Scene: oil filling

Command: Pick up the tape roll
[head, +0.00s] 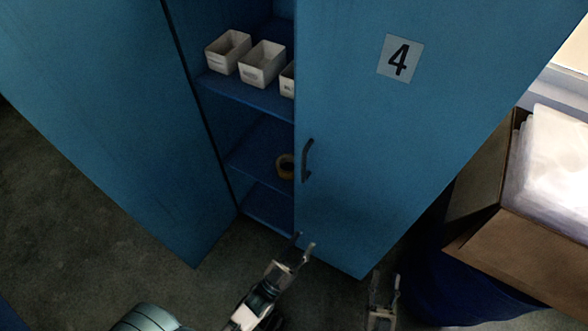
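The tape roll (285,167) is a small tan ring on a lower shelf inside the blue cabinet, close to the edge of the right door, which hides part of it. My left gripper (304,245) is in front of and below the cabinet opening, lower than the tape roll in the picture and apart from it. Its two fingers stand apart with nothing between them. My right gripper (385,283) is at the bottom, right of the left one, below the cabinet door. Its fingers look apart and empty.
The right cabinet door (400,130) bears the number 4 and a dark handle (307,160). White bins (262,64) stand on the upper shelf (245,95). A cardboard box (520,260) with clear plastic sits at the right, above a dark blue container (470,295). Floor is clear at left.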

